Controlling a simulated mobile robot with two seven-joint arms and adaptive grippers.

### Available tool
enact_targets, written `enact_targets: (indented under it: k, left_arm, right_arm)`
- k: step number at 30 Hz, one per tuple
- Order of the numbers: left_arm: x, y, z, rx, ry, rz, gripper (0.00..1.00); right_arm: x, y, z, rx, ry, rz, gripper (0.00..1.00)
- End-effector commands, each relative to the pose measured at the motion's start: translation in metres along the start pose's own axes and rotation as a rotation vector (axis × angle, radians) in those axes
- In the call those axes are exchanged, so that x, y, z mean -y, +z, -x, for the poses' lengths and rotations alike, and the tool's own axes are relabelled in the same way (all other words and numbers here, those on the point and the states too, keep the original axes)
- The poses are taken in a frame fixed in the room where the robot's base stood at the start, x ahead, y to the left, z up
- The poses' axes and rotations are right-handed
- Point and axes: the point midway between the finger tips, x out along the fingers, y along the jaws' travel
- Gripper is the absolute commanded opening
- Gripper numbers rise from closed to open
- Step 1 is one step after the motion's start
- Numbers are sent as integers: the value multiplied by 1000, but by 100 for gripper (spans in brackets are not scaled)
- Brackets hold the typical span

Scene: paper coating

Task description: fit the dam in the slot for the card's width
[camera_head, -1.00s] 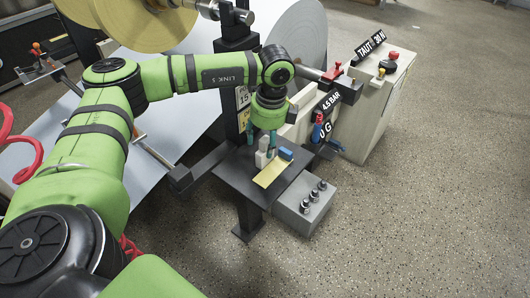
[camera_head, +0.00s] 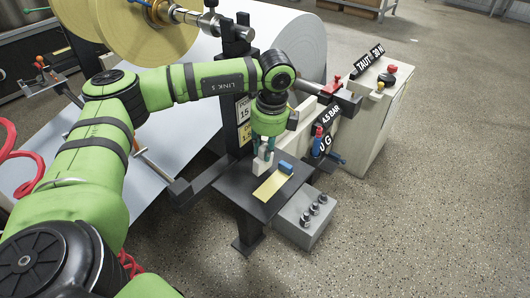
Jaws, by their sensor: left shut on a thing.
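My left gripper (camera_head: 268,147) points down over the small dark table (camera_head: 238,186) beside the machine. Its teal fingers are shut on a small pale block (camera_head: 262,165), which appears to be the dam. The block is upright, and I cannot tell whether its lower end touches anything. A yellow strip (camera_head: 270,188) lies on the table to its right, with a blue block (camera_head: 286,167) at the strip's far end. Small cards (camera_head: 243,109) hang on the black post behind, their text partly unreadable. No slot can be made out clearly. My right gripper is out of view.
A grey box with several metal knobs (camera_head: 306,217) adjoins the table's right side. A pale control cabinet (camera_head: 371,120) with a red button stands behind right. A large paper roll (camera_head: 300,45) and yellow reels (camera_head: 150,30) are behind. The right floor is clear.

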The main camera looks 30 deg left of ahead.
Motion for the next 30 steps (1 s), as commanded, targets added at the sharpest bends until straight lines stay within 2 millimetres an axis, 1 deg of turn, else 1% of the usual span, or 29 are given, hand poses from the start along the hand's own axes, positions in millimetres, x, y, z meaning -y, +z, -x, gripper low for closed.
enact_targets:
  k: [1,3,5,12,16,18,22,27,30]
  left_arm:
    - [1,1,11,-1,-3,0,0]
    - [1,1,23,-1,-3,-2,0]
    - [6,-12,30,-2,-2,-7,0]
    - [23,-56,66,-1,-3,-6,0]
    - [31,-77,83,-1,-3,-3,0]
    - [34,-85,90,-1,-1,-2,0]
    - [38,-95,97,0,-1,-1,0]
    - [39,-99,101,0,-1,-6,0]
    - [38,-99,100,0,-8,-60,0]
  right_arm:
    - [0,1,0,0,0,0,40]
    - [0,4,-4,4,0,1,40]
    - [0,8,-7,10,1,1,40]
    - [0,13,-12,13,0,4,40]
    - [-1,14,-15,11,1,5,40]
    - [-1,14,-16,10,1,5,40]
    - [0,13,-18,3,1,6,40]
    - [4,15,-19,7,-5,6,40]
    - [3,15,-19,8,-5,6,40]
